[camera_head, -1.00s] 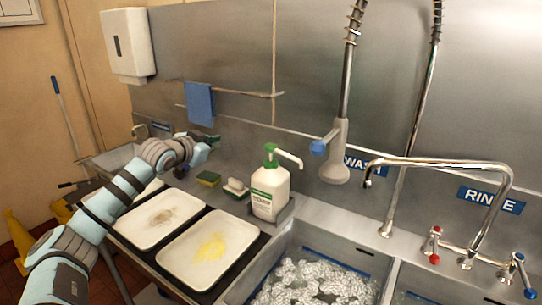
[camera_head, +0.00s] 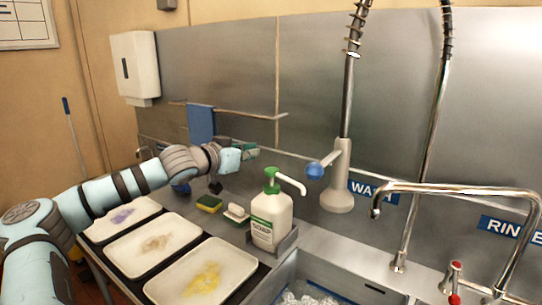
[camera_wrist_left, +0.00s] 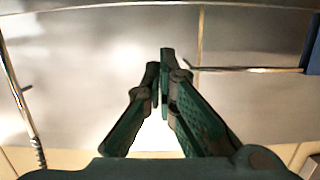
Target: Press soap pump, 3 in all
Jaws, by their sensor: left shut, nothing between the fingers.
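The soap pump bottle (camera_head: 270,222) is white with a green collar and green pump head, and its white spout points right. It stands upright in a grey holder at the sink's edge. My left gripper (camera_head: 252,152) is up and to the left of the pump head, apart from it. In the left wrist view the left gripper's fingers (camera_wrist_left: 160,75) are together with nothing between them, against the steel wall; the bottle is not in that view. My right gripper is not in view.
Several stained trays (camera_head: 155,245) lie left of the bottle. A yellow-green sponge (camera_head: 209,203) and a white brush (camera_head: 236,212) sit behind it. A spray hose head (camera_head: 337,180) and a curved tap (camera_head: 455,190) stand to the right. A blue cloth (camera_head: 201,124) hangs on the rail.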

